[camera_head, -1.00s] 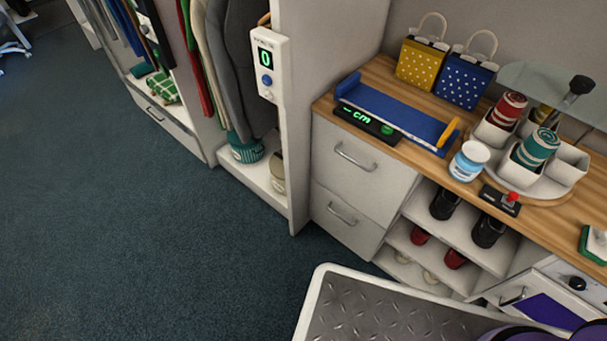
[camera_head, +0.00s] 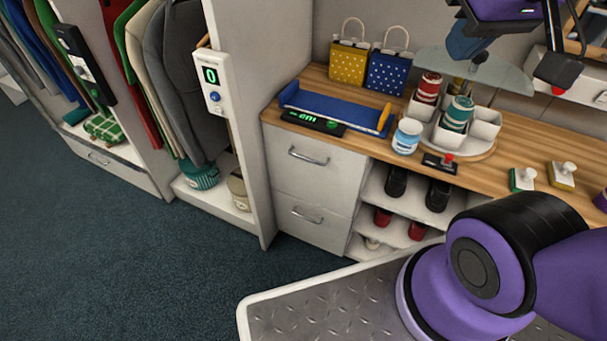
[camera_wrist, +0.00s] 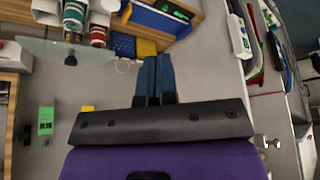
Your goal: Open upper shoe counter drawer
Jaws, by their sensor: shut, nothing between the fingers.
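The upper shoe counter drawer (camera_head: 300,178) is a pale grey front under the left end of the wooden counter, with a metal bar handle (camera_head: 308,157). It looks closed, flush with the lower drawer (camera_head: 305,226) below it. My gripper (camera_head: 468,46) is at the upper right of the head view, raised above the counter and well apart from the drawer handle. In the wrist view its two blue fingers (camera_wrist: 154,78) are together and empty. I cannot make out the drawer handle in the wrist view.
The wooden counter (camera_head: 490,128) carries a blue foot-measuring tray (camera_head: 337,106), a white-and-blue jar (camera_head: 407,136), a round caddy (camera_head: 465,146) and two gift bags (camera_head: 347,63). Open shoe shelves (camera_head: 400,208) adjoin the drawers. Carpet at left is clear.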

